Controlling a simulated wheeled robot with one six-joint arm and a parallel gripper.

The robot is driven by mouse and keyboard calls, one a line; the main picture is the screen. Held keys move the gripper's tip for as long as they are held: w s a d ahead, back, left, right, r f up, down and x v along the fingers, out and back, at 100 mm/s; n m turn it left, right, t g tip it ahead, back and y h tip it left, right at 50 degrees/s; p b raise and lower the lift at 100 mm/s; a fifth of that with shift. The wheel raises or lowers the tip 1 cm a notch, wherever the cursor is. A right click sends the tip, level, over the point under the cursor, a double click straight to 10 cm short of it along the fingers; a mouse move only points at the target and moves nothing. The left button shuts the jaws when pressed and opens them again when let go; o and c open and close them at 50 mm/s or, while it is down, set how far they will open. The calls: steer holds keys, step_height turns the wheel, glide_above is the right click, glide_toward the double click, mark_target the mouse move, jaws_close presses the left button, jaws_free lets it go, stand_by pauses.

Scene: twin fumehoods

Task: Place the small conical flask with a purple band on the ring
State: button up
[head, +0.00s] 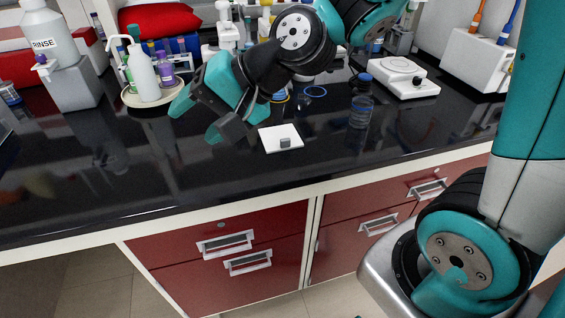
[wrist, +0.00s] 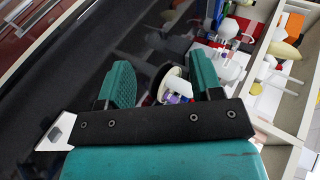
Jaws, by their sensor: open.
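My gripper (head: 197,120) is open and empty above the black bench, at the front right of a round tray (head: 131,99). Its two spread fingers also show in the wrist view (wrist: 163,80), with part of a round tray beyond them. I cannot make out a conical flask with a purple band for certain. A bottle with a purple label (head: 165,70) stands at the tray. I cannot tell whether either is a loose ring or a band on clear glass.
A white square plate (head: 270,142) with a small grey block (head: 285,143) lies right of my gripper. A blue-capped bottle (head: 361,100) and a white balance-like device (head: 398,80) stand farther right. A white wash bottle (head: 143,75) rises from the tray. The bench front is clear.

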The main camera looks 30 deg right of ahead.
steer(key=s+d+n+g+h, duration=0.2)
steer(key=s+n, duration=0.3)
steer(key=s, duration=0.2)
steer(key=s+d+n+g+h, duration=0.2)
steer(key=s+n+g+h, duration=0.1)
steer(key=s+n, duration=0.3)
steer(key=shift+s+d+f, duration=0.2)
steer(key=shift+s+d, duration=0.2)
steer(key=shift+s, duration=0.6)
stand_by(0.5)
